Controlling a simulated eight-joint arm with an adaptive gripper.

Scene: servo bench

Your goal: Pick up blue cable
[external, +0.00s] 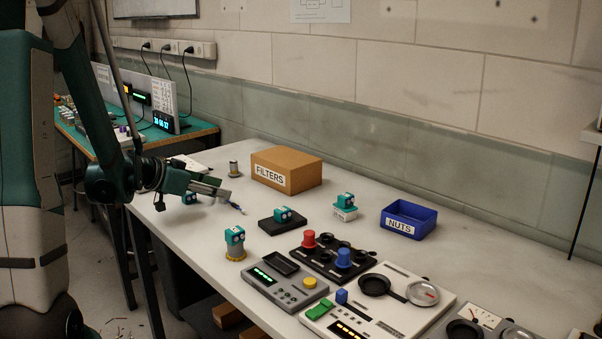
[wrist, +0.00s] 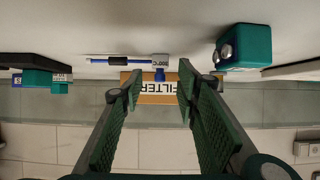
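A thin item with blue and black parts (wrist: 125,60) lies on the bench in the upper middle of the wrist view. It ends at a small grey labelled block with a blue piece under it, and looks like the blue cable, but it is too small to be sure. In the external view a small blue piece (external: 238,208) shows on the bench just beyond my gripper (external: 226,193). In the wrist view my gripper (wrist: 160,86) has its two green fingers apart, with nothing held between them. The item lies beyond the fingertips, apart from them.
A cardboard FILTERS box (external: 285,171) stands behind, near the wall. A teal servo (wrist: 245,47) sits close to the right finger in the wrist view. A black tray with a servo (external: 283,216), a blue NUTS bin (external: 409,219) and control panels (external: 285,283) fill the right side.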

